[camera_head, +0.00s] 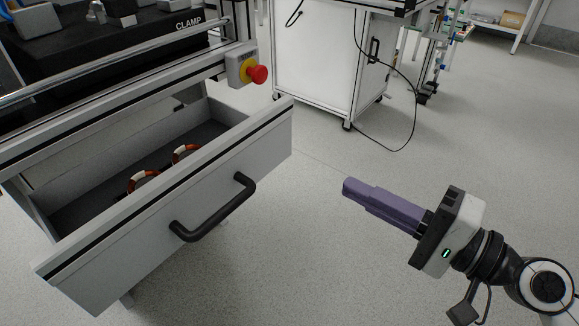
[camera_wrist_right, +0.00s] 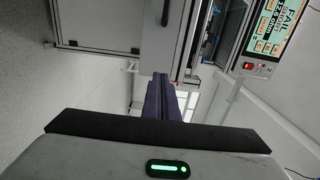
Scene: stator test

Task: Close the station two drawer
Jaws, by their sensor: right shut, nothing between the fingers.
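A grey drawer (camera_head: 170,232) with a black bar handle (camera_head: 214,208) stands pulled out below a workbench at the left of the head view. Two orange and white rings lie inside it, a nearer ring (camera_head: 143,180) and a farther ring (camera_head: 185,152). My right gripper (camera_head: 350,188) has purple fingers, shut and empty. It hovers over the floor to the right of the drawer, clear of the handle. Its purple fingers (camera_wrist_right: 163,97) also show in the right wrist view, apart from anything. My left gripper is not in the head view.
A red stop button (camera_head: 257,74) sits on the bench frame above the drawer. A white wheeled cabinet (camera_head: 316,62) stands behind, with a black cable hanging to the floor. A screen reading FAIL (camera_wrist_right: 274,27) shows in the wrist view. Floor between drawer and gripper is clear.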

